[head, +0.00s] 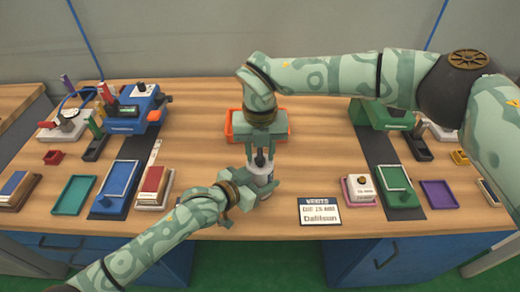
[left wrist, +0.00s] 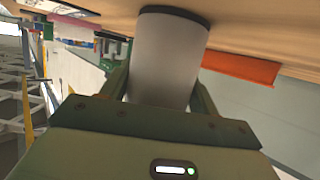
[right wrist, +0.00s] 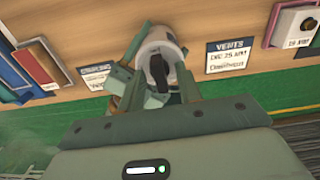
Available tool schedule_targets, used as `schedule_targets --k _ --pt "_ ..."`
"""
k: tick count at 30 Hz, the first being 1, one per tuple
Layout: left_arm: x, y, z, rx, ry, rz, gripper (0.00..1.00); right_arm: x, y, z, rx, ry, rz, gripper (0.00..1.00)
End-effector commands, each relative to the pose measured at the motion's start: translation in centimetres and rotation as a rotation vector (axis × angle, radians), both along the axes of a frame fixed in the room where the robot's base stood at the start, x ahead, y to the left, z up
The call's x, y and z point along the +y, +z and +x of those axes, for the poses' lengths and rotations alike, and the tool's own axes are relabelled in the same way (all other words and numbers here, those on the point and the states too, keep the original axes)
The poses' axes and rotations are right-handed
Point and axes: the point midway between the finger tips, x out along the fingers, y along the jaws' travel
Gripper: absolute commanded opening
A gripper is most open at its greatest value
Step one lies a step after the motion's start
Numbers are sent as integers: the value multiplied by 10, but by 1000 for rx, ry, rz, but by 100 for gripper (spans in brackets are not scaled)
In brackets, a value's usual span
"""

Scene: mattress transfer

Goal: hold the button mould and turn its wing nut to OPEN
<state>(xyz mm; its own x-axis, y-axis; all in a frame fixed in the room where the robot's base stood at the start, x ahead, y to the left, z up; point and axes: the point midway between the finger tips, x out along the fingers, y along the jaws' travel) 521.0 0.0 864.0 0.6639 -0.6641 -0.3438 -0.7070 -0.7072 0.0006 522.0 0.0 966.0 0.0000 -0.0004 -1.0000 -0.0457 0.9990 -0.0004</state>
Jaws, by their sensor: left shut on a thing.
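The button mould (head: 259,178) is a pale grey cylinder with a dark rim, standing near the front middle of the wooden table. It also shows large in the left wrist view (left wrist: 168,60). My left gripper (head: 232,193) is shut around its body from the left. The dark wing nut (right wrist: 158,70) is on top of the mould. My right gripper (head: 260,155) points down from above, its fingers apart on either side of the wing nut, with a gap showing in the right wrist view. Any OPEN mark is too small to read.
An orange tray (head: 283,125) lies just behind the mould. A card (head: 320,211) headed "VENTS" lies to the right. A blue press (head: 137,112) and several trays stand left; a green tray (head: 397,186) and a purple tray (head: 438,194) lie right. The table between is mostly bare.

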Motion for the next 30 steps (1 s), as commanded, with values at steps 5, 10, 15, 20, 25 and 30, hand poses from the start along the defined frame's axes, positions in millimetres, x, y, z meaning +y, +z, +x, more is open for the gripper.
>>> schedule_targets --k 5,10,15,20,25,30 --pt "0 2 1 -4 0 -4 17 0 0 0 0 0 0 1" --pt "0 2 1 -4 0 -4 17 0 1 0 0 1 0 0" --pt "0 2 1 -3 0 -3 17 0 1 0 0 19 0 0" --pt "0 2 1 -3 0 -3 17 0 1 0 0 78 0 0" --pt "0 2 1 -3 1 -3 17 0 1 0 0 192 0 0" --pt "0 2 1 -2 1 -2 17 0 0 0 2 345 -1 0"
